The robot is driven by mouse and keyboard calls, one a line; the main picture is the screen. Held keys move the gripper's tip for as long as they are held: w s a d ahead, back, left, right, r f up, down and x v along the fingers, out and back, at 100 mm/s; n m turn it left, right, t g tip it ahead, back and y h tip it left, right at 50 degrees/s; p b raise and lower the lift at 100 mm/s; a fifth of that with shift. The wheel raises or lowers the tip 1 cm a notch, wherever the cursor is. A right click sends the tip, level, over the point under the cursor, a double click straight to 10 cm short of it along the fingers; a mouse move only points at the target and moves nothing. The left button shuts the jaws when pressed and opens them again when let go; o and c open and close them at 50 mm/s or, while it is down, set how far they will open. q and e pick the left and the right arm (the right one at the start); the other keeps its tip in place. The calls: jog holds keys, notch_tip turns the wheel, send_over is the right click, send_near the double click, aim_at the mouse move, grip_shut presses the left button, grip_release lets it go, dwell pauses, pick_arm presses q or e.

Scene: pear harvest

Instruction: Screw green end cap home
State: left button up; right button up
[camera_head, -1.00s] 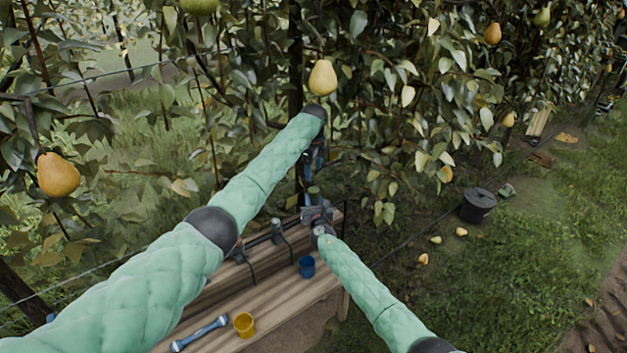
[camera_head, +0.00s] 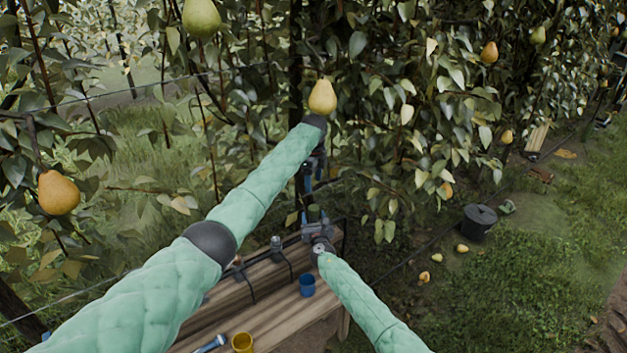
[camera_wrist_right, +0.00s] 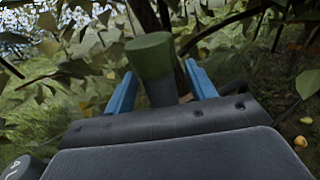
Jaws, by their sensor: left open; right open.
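The green end cap (camera_wrist_right: 152,55) sits on top of a dark grey cylinder (camera_wrist_right: 160,92) in the right wrist view. The cylinder stands between the two blue fingers of my right gripper (camera_wrist_right: 161,88), which are apart. In the head view the cap (camera_head: 314,213) shows small and dark green just above my right gripper (camera_head: 316,230). My left gripper (camera_head: 307,184) is above the cap, fingers pointing down, open, and partly hidden against the dark trunk. Whether the cap is seated fully on the cylinder cannot be told.
A wooden bench (camera_head: 270,312) stands below, with a blue cup (camera_head: 307,285), a yellow cup (camera_head: 242,342), a blue-ended tube (camera_head: 210,344) and dark holders. Pear branches and a hanging pear (camera_head: 322,97) crowd the left arm. A black bucket (camera_head: 479,222) stands on grass at right.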

jog(key=shift+s, duration=0.15)
jog(key=s+d, duration=0.1)
jog(key=s, duration=0.6)
jog(key=shift+s, duration=0.2)
jog(key=shift+d, duration=0.1)
